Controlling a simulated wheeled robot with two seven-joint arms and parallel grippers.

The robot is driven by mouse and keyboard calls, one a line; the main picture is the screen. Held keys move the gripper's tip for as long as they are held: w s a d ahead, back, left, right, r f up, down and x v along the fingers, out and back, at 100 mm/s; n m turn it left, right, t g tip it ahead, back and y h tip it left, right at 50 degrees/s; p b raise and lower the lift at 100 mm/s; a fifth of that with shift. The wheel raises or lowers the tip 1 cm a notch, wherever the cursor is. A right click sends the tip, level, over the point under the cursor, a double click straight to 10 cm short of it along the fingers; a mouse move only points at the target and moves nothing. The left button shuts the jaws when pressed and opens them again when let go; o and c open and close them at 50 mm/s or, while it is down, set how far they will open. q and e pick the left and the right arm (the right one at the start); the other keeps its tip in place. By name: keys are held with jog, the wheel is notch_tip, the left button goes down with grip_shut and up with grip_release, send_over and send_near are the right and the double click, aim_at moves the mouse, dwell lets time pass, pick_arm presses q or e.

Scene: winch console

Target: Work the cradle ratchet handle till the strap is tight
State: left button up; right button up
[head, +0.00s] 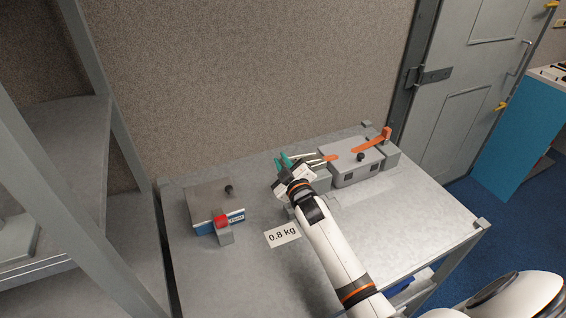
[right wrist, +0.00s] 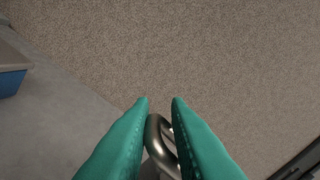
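My right gripper (head: 284,163), with teal fingers, is over the middle of the grey console table, at the left end of the grey box with orange levers. The right wrist view shows a bent metal bar (right wrist: 156,135) between the two teal fingers (right wrist: 160,105), which are a little apart. It looks like the ratchet handle. The bar lies close to the left finger and goes partly behind the right one; whether both fingers press on it is unclear. My arm and hand hide most of the ratchet in the head view. I cannot make out the strap. My left gripper is not in view.
The grey box (head: 345,175) right of my gripper carries a black knob and orange levers (head: 372,142). At the table's left is a box (head: 207,198) with a black knob and a red part (head: 220,222). A "0.8 kg" label (head: 282,236) lies in front. The front left table is clear.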

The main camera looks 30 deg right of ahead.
grip_shut()
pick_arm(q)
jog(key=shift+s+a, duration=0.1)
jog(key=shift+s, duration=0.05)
